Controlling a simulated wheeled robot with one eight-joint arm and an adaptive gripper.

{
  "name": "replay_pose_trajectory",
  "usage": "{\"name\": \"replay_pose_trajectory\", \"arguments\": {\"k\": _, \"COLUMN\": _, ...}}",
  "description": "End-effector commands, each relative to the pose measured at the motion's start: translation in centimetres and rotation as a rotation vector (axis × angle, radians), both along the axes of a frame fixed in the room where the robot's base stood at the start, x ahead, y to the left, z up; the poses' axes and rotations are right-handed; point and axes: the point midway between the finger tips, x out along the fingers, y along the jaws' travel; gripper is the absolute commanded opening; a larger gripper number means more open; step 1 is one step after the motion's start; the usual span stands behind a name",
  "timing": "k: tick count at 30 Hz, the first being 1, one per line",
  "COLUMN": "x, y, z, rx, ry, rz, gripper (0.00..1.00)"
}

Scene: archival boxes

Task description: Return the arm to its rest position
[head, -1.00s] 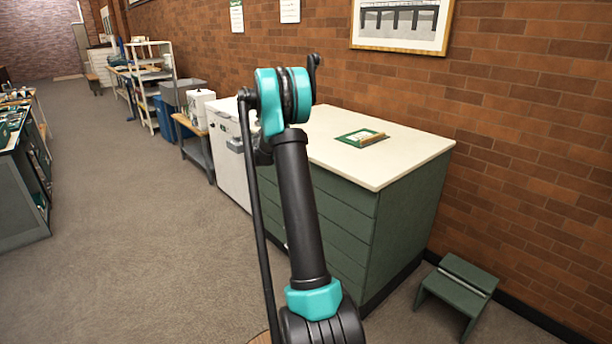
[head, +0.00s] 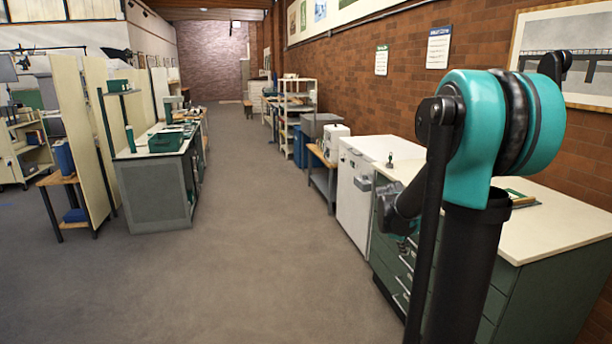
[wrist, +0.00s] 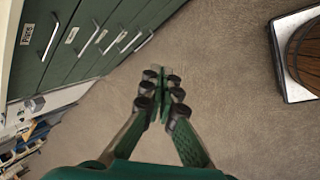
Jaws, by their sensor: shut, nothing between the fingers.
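My arm (head: 470,230) rises at the right of the head view, its teal joint in front of the brick wall and the cabinet. My gripper (wrist: 162,82) shows in the wrist view, with its fingertips together and nothing between them. It points down over bare brown floor, beside the green drawer fronts.
The green drawer cabinet (head: 545,300) with a pale top stands at the right; its drawers (wrist: 85,35) show in the wrist view. A white cabinet (head: 355,195) adjoins it. A workbench (head: 155,195) stands left. The aisle floor (head: 260,220) between is clear.

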Motion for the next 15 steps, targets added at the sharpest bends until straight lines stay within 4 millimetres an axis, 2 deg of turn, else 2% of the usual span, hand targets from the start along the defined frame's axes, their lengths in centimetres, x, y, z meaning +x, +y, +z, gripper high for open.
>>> {"name": "replay_pose_trajectory", "arguments": {"k": 1, "x": -2.2, "y": 1.3, "z": -0.3, "rx": 0.051, "ry": -0.031, "rz": -0.054, "gripper": 0.00}}
{"name": "replay_pose_trajectory", "arguments": {"k": 9, "x": -13.0, "y": 7.6, "z": -2.9, "rx": 0.363, "ry": -0.170, "rz": -0.417, "gripper": 0.00}}
{"name": "replay_pose_trajectory", "arguments": {"k": 15, "x": -19.7, "y": 11.1, "z": -5.5, "rx": 0.556, "ry": -0.215, "rz": -0.662, "gripper": 0.00}}
